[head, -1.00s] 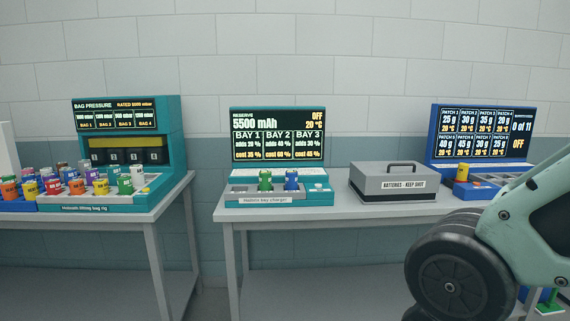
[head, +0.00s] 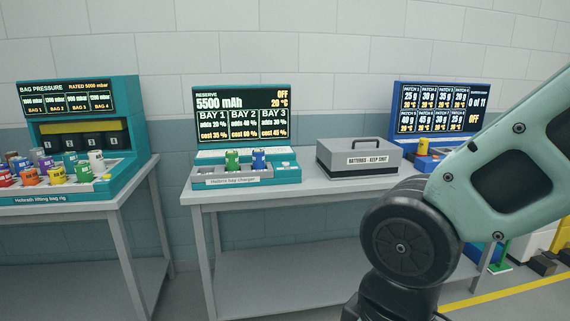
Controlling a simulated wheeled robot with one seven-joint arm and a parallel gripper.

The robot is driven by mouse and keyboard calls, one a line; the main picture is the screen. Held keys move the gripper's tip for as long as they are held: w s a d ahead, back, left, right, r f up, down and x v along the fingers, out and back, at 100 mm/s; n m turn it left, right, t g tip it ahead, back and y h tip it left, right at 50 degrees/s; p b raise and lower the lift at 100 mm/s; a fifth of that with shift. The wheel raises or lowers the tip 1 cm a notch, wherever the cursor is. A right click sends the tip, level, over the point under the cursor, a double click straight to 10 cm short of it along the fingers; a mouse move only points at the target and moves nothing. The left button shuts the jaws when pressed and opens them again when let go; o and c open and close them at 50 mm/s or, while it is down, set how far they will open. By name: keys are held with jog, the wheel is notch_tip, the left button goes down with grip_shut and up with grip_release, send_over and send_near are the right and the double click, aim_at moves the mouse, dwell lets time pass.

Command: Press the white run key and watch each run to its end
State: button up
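My gripper is out of view; only part of my arm shows at the right. The bag charger (head: 246,176) stands on the middle table with a green cell (head: 232,161) and a blue cell (head: 259,160) upright in it. Its screen (head: 241,114) reads reserve 5500 mAh, OFF, 20 °C, with three bays listed. Pale key-like patches show on its right front, too small to tell which is a white run key. The lifting bag rig (head: 80,135) on the left table shows bag pressures. The blue patch unit (head: 433,108) reads "0 of 11" and OFF.
A grey lidded box (head: 357,157) marked "BATTERIES - KEEP SHUT" stands right of the charger. Several coloured cells stand before the bag rig. A gap separates the left table (head: 60,214) from the middle table (head: 240,199). Yellow floor tape (head: 510,291) shows lower right.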

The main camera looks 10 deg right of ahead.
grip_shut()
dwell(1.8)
